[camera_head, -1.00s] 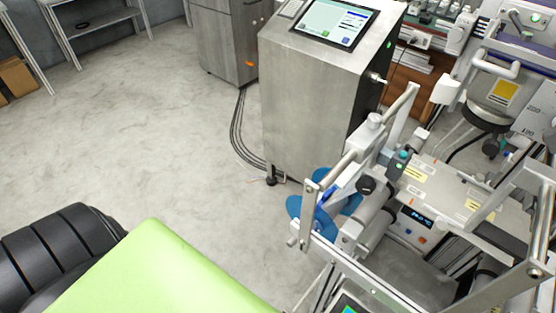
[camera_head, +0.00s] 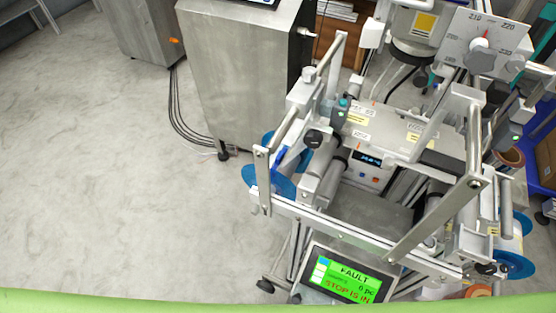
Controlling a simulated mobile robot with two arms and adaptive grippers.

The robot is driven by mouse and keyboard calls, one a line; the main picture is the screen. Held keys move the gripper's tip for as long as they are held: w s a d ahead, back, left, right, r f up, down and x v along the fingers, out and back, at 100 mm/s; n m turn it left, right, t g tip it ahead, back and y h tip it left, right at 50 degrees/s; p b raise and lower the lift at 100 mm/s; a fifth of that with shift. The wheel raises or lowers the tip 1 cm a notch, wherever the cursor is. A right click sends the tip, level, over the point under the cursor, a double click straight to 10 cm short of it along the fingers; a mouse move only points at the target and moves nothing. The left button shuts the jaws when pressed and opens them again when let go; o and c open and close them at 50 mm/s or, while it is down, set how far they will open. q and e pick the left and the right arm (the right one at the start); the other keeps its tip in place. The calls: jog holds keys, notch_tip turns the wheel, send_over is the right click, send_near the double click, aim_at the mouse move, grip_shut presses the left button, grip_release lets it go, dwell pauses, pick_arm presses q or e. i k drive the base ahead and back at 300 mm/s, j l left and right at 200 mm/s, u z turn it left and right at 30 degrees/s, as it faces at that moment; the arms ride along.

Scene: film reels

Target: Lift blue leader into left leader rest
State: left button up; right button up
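A film machine with a grey metal frame (camera_head: 325,218) stands at the centre right. At its left end are light-blue reel discs (camera_head: 268,181), partly behind an upright frame bar. A small darker blue strip (camera_head: 279,158) shows beside these discs; it may be the blue leader, but it is too small to tell how it lies or what it touches. I cannot make out which part is the left leader rest. More blue reel discs (camera_head: 515,264) are at the machine's right end. Neither of my grippers is in view.
A screen (camera_head: 345,276) on the machine's front reads FAULT and STOP IS IN. A steel cabinet (camera_head: 245,80) stands behind to the left, with cables on the floor. A dial plate (camera_head: 483,45) is at the upper right. The floor (camera_head: 110,190) on the left is clear.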

aim_at(279, 158)
jog(key=z, duration=0.3)
jog(key=i+j+z, duration=0.15)
jog(key=j+z, duration=0.8)
jog(key=j, duration=0.15)
